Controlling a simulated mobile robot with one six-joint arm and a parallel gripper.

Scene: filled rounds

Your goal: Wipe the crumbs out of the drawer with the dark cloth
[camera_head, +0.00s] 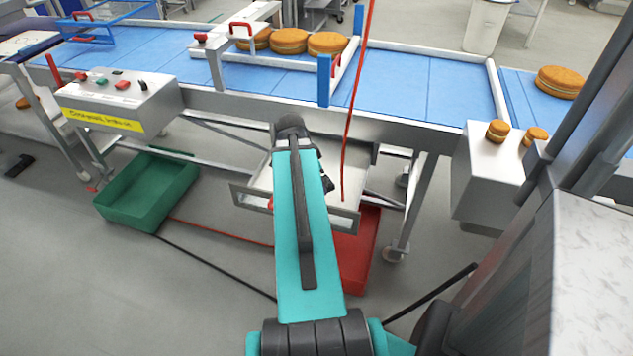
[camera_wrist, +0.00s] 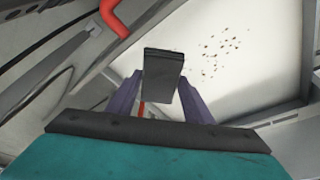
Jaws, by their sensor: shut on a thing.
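The drawer (camera_head: 247,199) is pulled out under the conveyor in the head view, with its middle hidden behind my arm. Its pale floor (camera_wrist: 245,85) fills much of the wrist view. Small brown crumbs (camera_wrist: 222,48) are scattered on that floor, at the upper right of the wrist view. My gripper (camera_wrist: 162,92) has its purple fingers shut on the dark cloth (camera_wrist: 164,68), a flat dark grey piece. The cloth appears over the drawer, left of and below the crumbs in the wrist view. I cannot tell whether it touches the floor.
A blue conveyor (camera_head: 420,85) with filled rounds (camera_head: 290,41) runs above the drawer. A red cable (camera_head: 350,110) hangs down beside my arm. A green crate (camera_head: 148,200) stands on the floor at left, a red crate (camera_head: 357,255) below the drawer. A control box (camera_head: 125,105) is at left.

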